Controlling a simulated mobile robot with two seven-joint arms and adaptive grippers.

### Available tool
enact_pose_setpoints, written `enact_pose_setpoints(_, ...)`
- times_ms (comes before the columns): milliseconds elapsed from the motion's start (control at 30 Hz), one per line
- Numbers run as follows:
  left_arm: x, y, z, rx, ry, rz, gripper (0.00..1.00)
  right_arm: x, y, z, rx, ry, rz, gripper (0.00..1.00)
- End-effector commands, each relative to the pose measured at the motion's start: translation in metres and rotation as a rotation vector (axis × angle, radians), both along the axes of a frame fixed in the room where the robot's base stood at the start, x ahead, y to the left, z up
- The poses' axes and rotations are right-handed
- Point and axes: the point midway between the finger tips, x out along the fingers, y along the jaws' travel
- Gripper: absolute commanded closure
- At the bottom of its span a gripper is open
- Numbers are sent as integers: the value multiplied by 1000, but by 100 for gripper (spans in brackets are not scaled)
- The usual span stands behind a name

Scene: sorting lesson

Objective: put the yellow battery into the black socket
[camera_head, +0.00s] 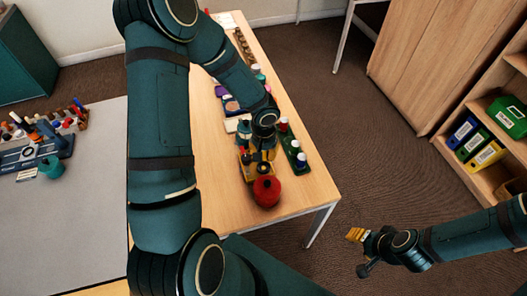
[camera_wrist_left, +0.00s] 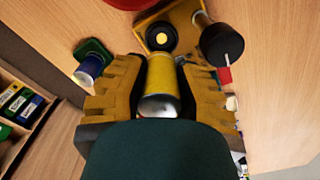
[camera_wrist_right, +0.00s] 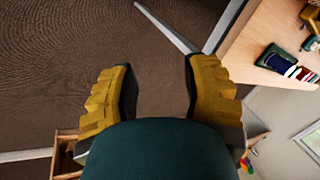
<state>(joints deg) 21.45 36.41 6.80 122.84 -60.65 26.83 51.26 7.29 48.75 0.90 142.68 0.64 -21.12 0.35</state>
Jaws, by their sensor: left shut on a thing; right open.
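The yellow battery (camera_wrist_left: 162,82) is between the fingers of my left gripper (camera_head: 260,148), which is shut on it. In the left wrist view its silver end faces the camera. Its far end is close to the black socket (camera_wrist_left: 161,30), a dark round ring with a bright yellow centre on a yellow base (camera_wrist_left: 183,14). I cannot tell whether battery and socket touch. In the head view my left gripper hides the battery and much of the base. My right gripper (camera_head: 356,235) is open and empty, off the table's right side; its spread fingers show in the right wrist view (camera_wrist_right: 158,92).
A red round thing (camera_head: 267,191) stands at the table's near end. A green holder (camera_head: 294,152) with several cylinders is right of my left gripper. A black-headed thing (camera_wrist_left: 221,44) stands close beside the socket. Shelves (camera_head: 497,170) are at the right.

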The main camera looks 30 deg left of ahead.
Motion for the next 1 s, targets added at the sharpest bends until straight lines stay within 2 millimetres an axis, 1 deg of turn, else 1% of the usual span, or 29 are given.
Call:
enact_pose_setpoints(67, 0, 4, -4, 0, -1, 6, 100, 0, 0, -1, 0, 0, 0, 53)
enact_pose_setpoints(267, -1, 3, -16, 0, 0, 6, 100, -2, 0, -10, 1, 5, 4, 53)
enact_pose_setpoints(600, 0, 3, -49, 0, 0, 5, 100, -10, 2, -32, 5, 21, 17, 53)
enact_pose_setpoints(700, 0, 3, -56, 0, 0, 5, 100, -11, 2, -37, 6, 25, 20, 53)
enact_pose_setpoints(800, 0, 3, -60, 0, 0, 4, 100, -12, 2, -39, 6, 28, 22, 53)
enact_pose_setpoints(1000, 0, 3, -60, 0, -1, 5, 100, -13, 2, -38, 7, 28, 22, 53)
